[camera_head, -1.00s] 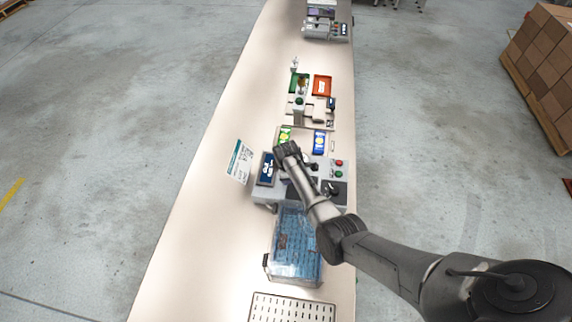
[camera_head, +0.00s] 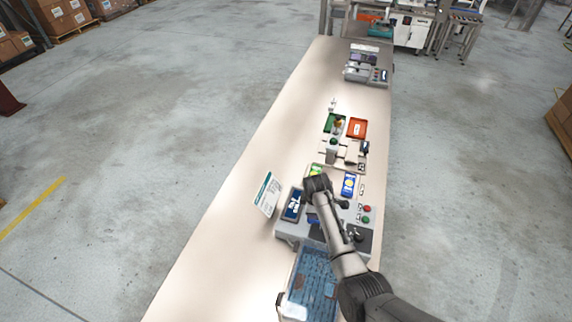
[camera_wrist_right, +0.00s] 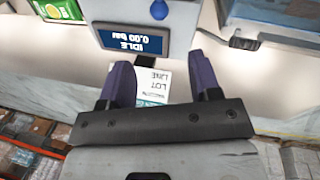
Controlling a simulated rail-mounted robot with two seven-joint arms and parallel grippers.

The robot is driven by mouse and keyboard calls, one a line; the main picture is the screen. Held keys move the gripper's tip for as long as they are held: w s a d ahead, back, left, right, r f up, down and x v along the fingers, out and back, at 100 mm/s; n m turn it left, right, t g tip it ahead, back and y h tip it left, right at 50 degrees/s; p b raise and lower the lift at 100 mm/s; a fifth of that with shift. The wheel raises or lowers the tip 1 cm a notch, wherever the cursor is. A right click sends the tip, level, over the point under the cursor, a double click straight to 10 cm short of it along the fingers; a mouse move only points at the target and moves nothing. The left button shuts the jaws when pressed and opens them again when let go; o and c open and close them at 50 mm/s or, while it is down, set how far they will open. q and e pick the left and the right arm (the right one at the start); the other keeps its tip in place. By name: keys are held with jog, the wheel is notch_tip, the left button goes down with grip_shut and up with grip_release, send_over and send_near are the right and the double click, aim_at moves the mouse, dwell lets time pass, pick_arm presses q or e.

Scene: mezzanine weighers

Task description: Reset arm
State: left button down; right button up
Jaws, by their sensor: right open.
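My right arm comes in from the lower right in the head view. Its gripper (camera_head: 316,184) hangs over the far edge of a grey machine (camera_head: 283,230) on the long table. In the right wrist view the two purple fingers of the gripper (camera_wrist_right: 160,80) stand apart with nothing held between them. Beyond them is the machine's screen (camera_wrist_right: 137,40), which appears upside down and reads "IDLE 0.00 psi". A printed white card (camera_wrist_right: 152,82) shows between the fingers. My left gripper is not in view.
The table's left side is largely clear.

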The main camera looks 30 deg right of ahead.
jog(key=w+a+r+m+t, duration=0.1)
jog(key=w+r+m+t, duration=0.1)
jog(key=r+m, duration=0.55)
jog(key=w+a+r+m+t, duration=0.1)
jog(key=r+m+t, duration=0.25)
jog(key=r, duration=0.75)
jog(key=s+a+r+m+t, duration=0.1)
jog(key=s+a+r, duration=0.2)
jog(key=s+r, duration=0.1)
jog(key=s+a+f+n+y, duration=0.1)
jog(key=s+a, duration=0.3)
jog(key=s, duration=0.4)
jog(key=s+a+f+n, duration=0.2)
jog(key=s+a, duration=0.3)
jog(key=s, duration=0.3)
jog(key=s+a+f+g, duration=0.1)
jog(key=s+f+g, duration=0.1)
jog(key=s+f, duration=0.4)
jog(key=s+a+f+g, duration=0.1)
jog(key=s+f, duration=0.5)
jog(key=s, duration=0.7)
jog(key=shift+s+a+f+n+g+y+p, duration=0.2)
jog(key=shift+s+a+n+g+y+p, duration=0.15)
jog(key=shift+g, duration=0.5)
